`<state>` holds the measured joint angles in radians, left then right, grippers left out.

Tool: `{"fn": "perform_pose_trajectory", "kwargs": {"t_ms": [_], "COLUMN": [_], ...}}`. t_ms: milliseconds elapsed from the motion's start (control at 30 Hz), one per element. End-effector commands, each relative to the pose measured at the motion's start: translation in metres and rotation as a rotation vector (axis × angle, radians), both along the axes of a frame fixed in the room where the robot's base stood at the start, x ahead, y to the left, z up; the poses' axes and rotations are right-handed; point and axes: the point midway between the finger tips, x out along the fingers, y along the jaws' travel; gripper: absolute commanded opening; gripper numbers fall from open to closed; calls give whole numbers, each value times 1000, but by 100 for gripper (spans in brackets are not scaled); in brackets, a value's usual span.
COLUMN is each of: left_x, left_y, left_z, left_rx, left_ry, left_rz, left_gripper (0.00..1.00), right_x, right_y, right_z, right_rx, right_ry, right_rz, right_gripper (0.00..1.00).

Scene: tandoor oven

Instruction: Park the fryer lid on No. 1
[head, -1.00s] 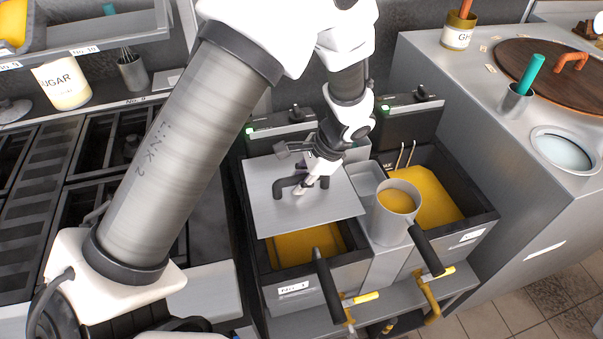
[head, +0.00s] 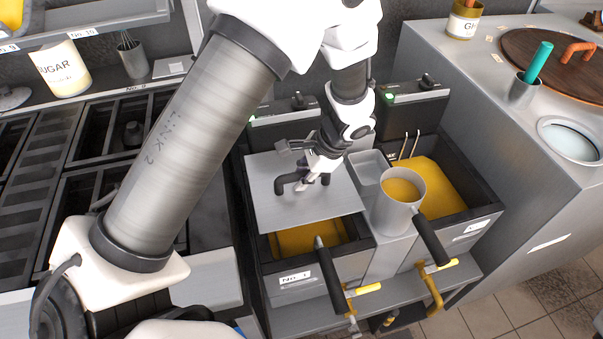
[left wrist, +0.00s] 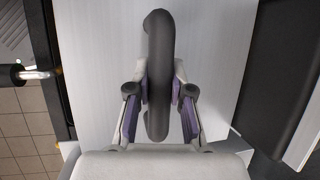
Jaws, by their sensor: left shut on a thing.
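The fryer lid (head: 330,203) is a flat grey metal plate with a dark bar handle (head: 290,184). It lies over the back part of the fryer vat labelled No. 1 (head: 296,276), and the front strip of yellow oil (head: 307,238) shows uncovered. I cannot tell whether the lid touches the vat's rim. My left gripper (head: 309,184) is shut on the lid's handle from above. In the left wrist view the two fingers clasp the dark handle (left wrist: 160,60) over the pale lid (left wrist: 100,60). My right gripper is not in view.
A black basket handle (head: 330,277) sticks out at the front of No. 1. A metal pot (head: 410,213) of yellow liquid with a black handle stands between the vats. The right vat's oil (head: 443,190) is uncovered. A counter with a sugar tub (head: 62,68) is at left.

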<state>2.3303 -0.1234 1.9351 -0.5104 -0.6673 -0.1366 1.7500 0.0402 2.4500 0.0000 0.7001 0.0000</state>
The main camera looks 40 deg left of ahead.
Motion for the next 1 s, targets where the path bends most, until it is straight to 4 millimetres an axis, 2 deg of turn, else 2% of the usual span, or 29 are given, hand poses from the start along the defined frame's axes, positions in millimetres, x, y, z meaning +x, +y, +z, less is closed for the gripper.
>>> {"fn": "perform_pose_trajectory", "kwargs": {"t_ms": [533, 1000], "left_x": [0, 0], "left_y": [0, 0], "left_z": [-39, -44], "left_rx": [0, 0], "left_ry": [-1, 0], "left_rz": [-1, 0], "left_gripper": [0, 0], "right_x": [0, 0], "right_y": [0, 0], "right_z": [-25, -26], "right_rx": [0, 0], "right_ry": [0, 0], "right_rz": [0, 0], "right_gripper": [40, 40]}}
